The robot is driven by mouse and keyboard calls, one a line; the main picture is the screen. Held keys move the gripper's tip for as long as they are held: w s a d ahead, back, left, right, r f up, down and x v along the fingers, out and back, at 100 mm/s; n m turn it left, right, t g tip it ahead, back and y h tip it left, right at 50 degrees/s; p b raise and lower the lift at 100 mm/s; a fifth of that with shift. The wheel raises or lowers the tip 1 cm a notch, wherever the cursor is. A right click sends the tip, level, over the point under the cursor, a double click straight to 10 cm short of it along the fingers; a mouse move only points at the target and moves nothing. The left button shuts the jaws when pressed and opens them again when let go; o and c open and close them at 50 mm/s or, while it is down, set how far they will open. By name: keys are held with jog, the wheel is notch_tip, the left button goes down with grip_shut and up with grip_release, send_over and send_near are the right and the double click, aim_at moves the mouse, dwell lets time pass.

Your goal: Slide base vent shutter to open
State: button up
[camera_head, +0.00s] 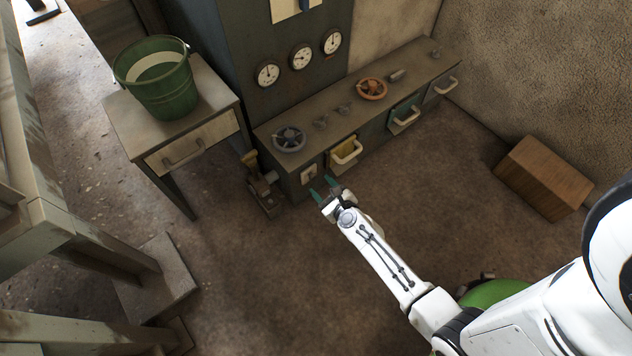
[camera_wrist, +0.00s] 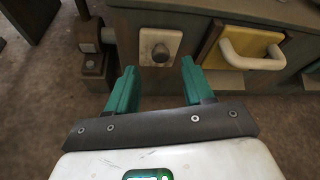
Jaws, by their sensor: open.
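The low console's front has a small pale plate with a round knob (camera_head: 309,174), which also shows in the wrist view (camera_wrist: 160,47). To its right is a yellow panel (camera_head: 344,153) with a white loop handle, also in the wrist view (camera_wrist: 213,48). I cannot tell which of these is the base vent shutter. My gripper (camera_head: 324,188) is open and empty, in front of the console's left end. In the wrist view its green fingers (camera_wrist: 158,66) are spread to either side of and below the knob, with no contact visible.
Left of the plate stands a lever unit (camera_head: 262,185) on the floor. The console (camera_head: 350,110) carries valve wheels and has further handled panels rightward. A table (camera_head: 200,137) holds a green bucket (camera_head: 160,85). A wooden box (camera_head: 543,178) sits right. The middle floor is clear.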

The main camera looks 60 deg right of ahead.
aim_at(314, 178)
jog(key=shift+b+x, duration=0.45)
jog(key=shift+x, duration=1.65)
grip_shut()
jog(key=shift+f, duration=0.1)
